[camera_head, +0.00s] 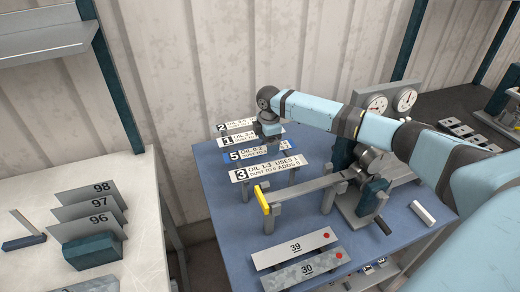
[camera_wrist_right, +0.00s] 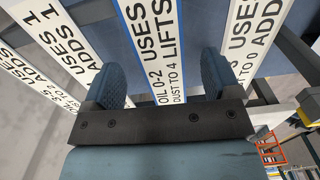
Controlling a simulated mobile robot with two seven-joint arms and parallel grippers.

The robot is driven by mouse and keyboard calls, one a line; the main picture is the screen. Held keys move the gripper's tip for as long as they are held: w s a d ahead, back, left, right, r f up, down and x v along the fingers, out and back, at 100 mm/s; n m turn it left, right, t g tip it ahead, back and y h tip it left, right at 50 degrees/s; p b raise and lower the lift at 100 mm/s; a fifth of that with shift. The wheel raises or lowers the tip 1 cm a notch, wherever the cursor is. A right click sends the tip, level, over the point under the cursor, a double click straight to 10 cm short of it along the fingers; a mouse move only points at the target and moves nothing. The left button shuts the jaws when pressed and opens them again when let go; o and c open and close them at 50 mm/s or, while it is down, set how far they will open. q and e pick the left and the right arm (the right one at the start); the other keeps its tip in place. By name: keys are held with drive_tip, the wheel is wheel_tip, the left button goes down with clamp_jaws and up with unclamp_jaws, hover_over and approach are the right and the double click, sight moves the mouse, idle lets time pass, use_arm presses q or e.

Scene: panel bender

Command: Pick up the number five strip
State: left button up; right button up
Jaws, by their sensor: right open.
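The number five strip (camera_head: 245,155), white with a blue number block and blue edges, lies in the rack between strip one (camera_head: 236,140) and strip three (camera_head: 258,173). My right gripper (camera_head: 271,132) is above the rack, over the strip's middle. In the right wrist view, the number five strip (camera_wrist_right: 158,40) runs between the two blue padded fingers of my open right gripper (camera_wrist_right: 162,78), with gaps on both sides. Its number end is hidden there by the gripper body. My left gripper is not in view.
Strip two (camera_head: 232,126) lies behind. On the blue table (camera_head: 225,210), a lever bender with a yellow-tipped bar (camera_head: 264,200) stands in front right, near plates 39 (camera_head: 290,249) and 30. Gauges (camera_head: 376,104) stand behind. A pale bench (camera_head: 150,230) holds plates 96 to 98.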

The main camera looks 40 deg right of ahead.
drive_tip(key=shift+f, duration=0.5)
drive_tip(key=c, duration=1)
drive_tip(key=shift+r, duration=0.15)
